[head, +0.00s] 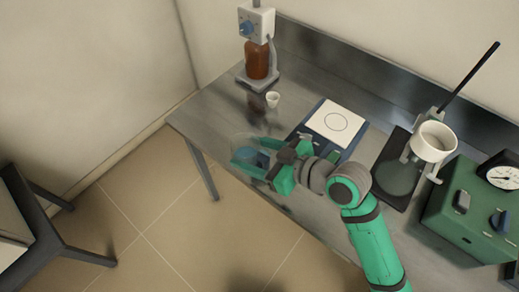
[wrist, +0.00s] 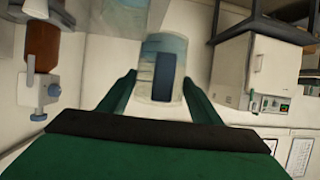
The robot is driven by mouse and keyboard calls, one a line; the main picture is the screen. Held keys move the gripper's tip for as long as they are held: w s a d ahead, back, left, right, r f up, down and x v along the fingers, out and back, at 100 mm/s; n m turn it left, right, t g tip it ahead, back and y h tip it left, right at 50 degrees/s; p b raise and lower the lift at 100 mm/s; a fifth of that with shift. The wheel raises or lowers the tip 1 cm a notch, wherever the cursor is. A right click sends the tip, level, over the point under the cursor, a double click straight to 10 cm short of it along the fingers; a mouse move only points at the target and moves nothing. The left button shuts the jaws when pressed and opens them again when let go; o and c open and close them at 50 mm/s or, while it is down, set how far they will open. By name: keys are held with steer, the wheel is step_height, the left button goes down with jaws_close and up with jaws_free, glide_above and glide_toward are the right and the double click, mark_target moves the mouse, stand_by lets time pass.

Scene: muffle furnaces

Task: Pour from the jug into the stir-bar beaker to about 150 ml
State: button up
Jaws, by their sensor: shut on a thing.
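My gripper (head: 255,157) is shut on a clear jug (head: 243,139) with bluish contents, near the front left edge of the bench. In the wrist view the jug (wrist: 164,46) sits between my two fingers (wrist: 159,84), with a dark blue patch in front. The jug's tilt and liquid level are hard to read. I cannot make out the stir-bar beaker for certain. A flat blue device with a white top (head: 343,118) and a circle on it stands behind my gripper; I cannot tell whether a clear beaker is on it.
A dispenser with a brown bottle (head: 257,60) stands at the back left, with a small white cup (head: 273,99) in front. To the right are a stand holding a white cup (head: 434,141) and a green box with a dial (head: 470,215). The bench (head: 215,112) is clear at left.

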steer(key=shift+r, duration=0.1)
steer(key=shift+r, duration=2.45)
